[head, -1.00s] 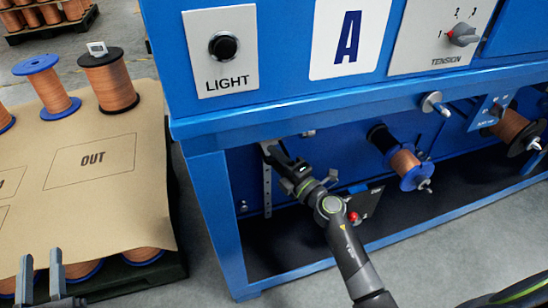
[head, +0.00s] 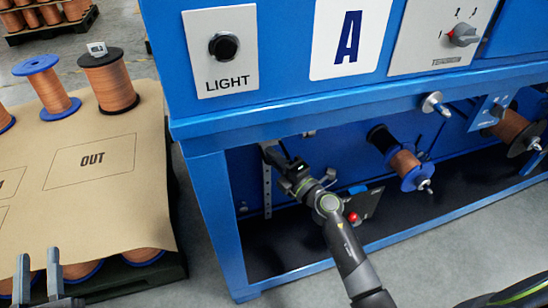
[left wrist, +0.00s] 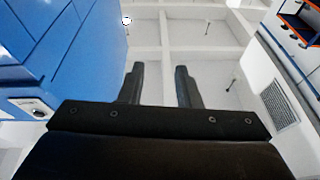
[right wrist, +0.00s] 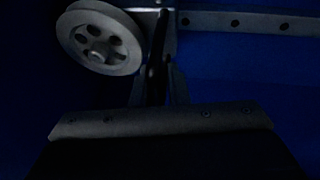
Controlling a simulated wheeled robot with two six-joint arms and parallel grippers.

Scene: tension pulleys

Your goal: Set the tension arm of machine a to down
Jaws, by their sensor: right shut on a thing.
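Machine a (head: 345,110) is the blue frame with the big letter A. Its tension arm (right wrist: 158,70) is a dark, narrow bar in the right wrist view, beside a grey pulley wheel with round holes (right wrist: 100,38). My right gripper (right wrist: 157,88) is shut on that bar. In the head view my right gripper (head: 270,152) is under the blue ledge, by a grey strip with holes (head: 267,185), and hides most of the tension arm. My left gripper (head: 38,268) is open and empty at the lower left; its spread fingers also show in the left wrist view (left wrist: 158,85).
Copper spools (head: 408,165) sit on spindles under the ledge. A tension knob (head: 463,35) and a light button (head: 223,46) are on the front panel. A pallet with a brown sheet marked OUT (head: 150,190) and more spools stands at left. Grey floor lies between.

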